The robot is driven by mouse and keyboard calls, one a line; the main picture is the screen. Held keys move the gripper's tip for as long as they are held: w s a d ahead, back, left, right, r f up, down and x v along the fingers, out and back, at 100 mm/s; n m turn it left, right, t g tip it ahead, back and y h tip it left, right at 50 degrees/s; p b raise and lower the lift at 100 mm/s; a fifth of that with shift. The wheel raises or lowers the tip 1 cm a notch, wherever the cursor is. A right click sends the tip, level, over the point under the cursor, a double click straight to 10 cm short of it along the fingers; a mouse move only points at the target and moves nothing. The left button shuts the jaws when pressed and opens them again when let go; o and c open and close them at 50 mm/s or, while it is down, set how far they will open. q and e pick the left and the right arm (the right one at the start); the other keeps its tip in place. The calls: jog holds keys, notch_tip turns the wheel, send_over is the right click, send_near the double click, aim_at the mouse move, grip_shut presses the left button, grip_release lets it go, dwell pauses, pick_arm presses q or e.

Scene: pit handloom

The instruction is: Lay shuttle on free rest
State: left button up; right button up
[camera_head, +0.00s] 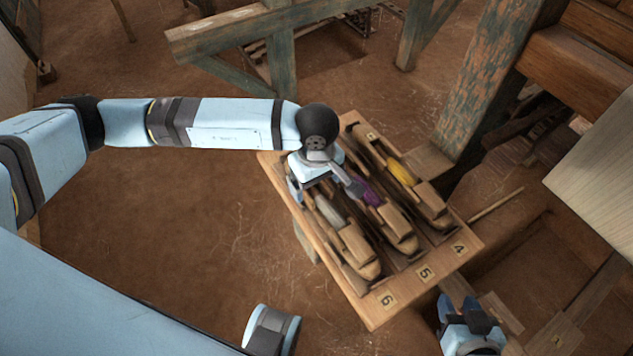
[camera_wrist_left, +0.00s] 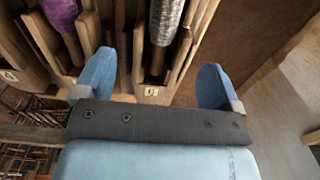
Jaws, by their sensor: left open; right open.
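A wooden rack (camera_head: 363,308) with number plates 4, 5 and 6 at its near end holds three wooden shuttles side by side. One has a yellow bobbin (camera_head: 403,173), the middle one a purple bobbin (camera_head: 371,192), the left one a grey bobbin (camera_head: 330,211). My left gripper (camera_head: 324,187) is open above the rack's far left part and hides some of it. In the left wrist view its fingers (camera_wrist_left: 155,82) stand apart, either side of the end of the grey-bobbin shuttle's rest (camera_wrist_left: 163,22). My right gripper (camera_head: 470,312) is open and empty, right of the rack's near end.
A worn timber post (camera_head: 490,85) and loom beams (camera_head: 590,65) stand at the right. A timber frame (camera_head: 230,32) is behind the rack. A pale board (camera_head: 605,190) juts in at the right edge. The earth floor (camera_head: 160,220) left of the rack is clear.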

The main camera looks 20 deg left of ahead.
pick_arm(q)
jog(key=shift+r+p, duration=1.05)
jog(key=shift+r, duration=1.55)
jog(key=shift+f, duration=0.1)
